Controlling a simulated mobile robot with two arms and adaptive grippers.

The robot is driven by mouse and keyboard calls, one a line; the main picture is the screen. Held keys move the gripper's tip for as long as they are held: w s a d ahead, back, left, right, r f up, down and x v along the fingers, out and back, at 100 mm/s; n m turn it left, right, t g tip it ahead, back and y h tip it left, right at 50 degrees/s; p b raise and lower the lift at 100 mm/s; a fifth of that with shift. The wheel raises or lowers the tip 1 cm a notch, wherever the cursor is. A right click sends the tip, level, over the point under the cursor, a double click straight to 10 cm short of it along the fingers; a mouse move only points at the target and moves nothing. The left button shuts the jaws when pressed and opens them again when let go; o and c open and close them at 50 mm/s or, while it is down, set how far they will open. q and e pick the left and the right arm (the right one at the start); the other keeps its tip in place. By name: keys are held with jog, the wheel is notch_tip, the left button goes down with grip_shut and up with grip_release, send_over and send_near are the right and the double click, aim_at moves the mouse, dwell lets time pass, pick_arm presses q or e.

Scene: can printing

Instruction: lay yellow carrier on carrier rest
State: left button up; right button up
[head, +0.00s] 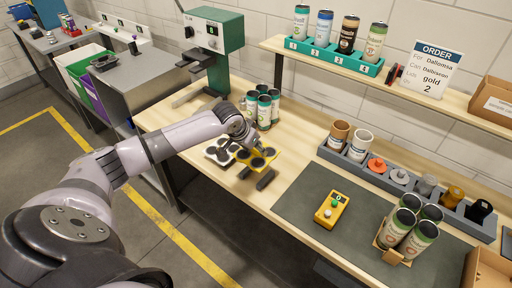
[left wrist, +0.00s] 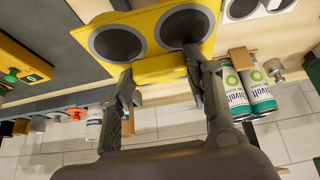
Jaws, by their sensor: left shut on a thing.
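The yellow carrier (head: 257,159), a plate with round dark recesses, is held roughly level at the left part of the workbench. In the left wrist view the yellow carrier (left wrist: 151,68) fills the top middle, its recesses empty. My left gripper (head: 248,146) is shut on its edge; in the left wrist view the fingers (left wrist: 164,75) reach its near side. Dark bars, apparently the carrier rest (head: 265,180), show just below the carrier's front. Whether the carrier touches them I cannot tell. My right gripper is not in view.
A white carrier with dark recesses (head: 220,153) lies just left. Several cans (head: 264,112) stand behind the gripper. A green press (head: 215,35) stands at the back left. A yellow box with a green button (head: 331,209) sits on the grey mat (head: 300,196); several cans stand farther right.

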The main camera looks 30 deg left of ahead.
aim_at(255, 155)
pick_arm(q)
jog(key=shift+d+r+p, duration=0.2)
jog(key=shift+r+p, duration=0.05)
jog(key=shift+p, duration=0.25)
notch_tip(255, 155, down, 4)
jog(key=shift+b, duration=1)
jog(key=shift+f, duration=0.6)
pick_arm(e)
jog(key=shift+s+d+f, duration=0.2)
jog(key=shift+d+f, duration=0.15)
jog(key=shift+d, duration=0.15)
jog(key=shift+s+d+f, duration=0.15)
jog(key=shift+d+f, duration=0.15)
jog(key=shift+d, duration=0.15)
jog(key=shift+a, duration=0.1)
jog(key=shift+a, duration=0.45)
pick_arm(q)
jog(key=shift+r, duration=0.1)
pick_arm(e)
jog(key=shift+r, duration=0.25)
